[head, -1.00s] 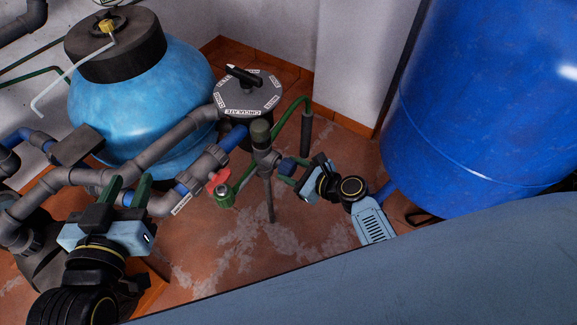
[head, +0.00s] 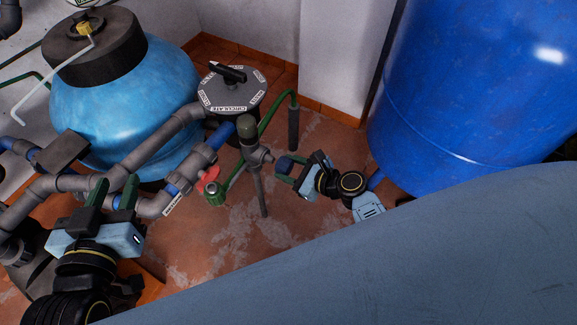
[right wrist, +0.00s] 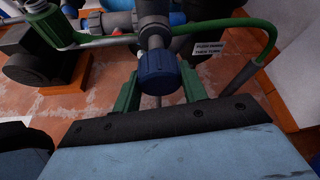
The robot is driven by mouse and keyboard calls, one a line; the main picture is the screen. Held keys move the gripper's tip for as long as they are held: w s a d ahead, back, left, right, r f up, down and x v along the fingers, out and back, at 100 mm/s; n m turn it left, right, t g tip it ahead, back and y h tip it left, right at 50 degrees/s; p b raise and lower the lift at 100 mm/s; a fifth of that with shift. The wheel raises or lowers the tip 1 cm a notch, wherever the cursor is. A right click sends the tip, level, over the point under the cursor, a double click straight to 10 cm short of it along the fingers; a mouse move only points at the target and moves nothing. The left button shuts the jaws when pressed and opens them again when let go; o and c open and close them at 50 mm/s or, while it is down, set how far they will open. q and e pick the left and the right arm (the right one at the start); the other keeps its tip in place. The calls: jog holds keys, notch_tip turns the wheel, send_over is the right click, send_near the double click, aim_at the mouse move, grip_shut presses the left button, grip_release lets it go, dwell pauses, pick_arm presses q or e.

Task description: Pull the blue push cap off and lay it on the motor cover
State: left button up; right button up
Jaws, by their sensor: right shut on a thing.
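The blue push cap (head: 285,163) is between the green fingers of my right gripper (head: 288,172), which is shut on it. The cap also shows in the right wrist view (right wrist: 158,72), its round face toward my palm. Behind it is the grey pipe fitting (head: 256,155). In the head view a small gap seems to lie between cap and fitting; the wrist view hides it. My left gripper (head: 113,195) is open and empty at the lower left. A dark motor body (right wrist: 50,60) on an orange plinth shows in the wrist view; my left arm partly hides that area in the head view.
A green-bodied valve (head: 213,190) with a red handle stands left of the fitting. A green hose (head: 278,108) arches behind it. A light-blue filter tank (head: 125,105) and a big blue tank (head: 465,100) flank the area.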

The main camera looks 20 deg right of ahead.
jog(key=shift+s, duration=0.15)
jog(key=s+d, duration=0.2)
jog(key=s, duration=0.1)
jog(key=shift+d+p, duration=0.2)
jog(key=shift+p, duration=0.1)
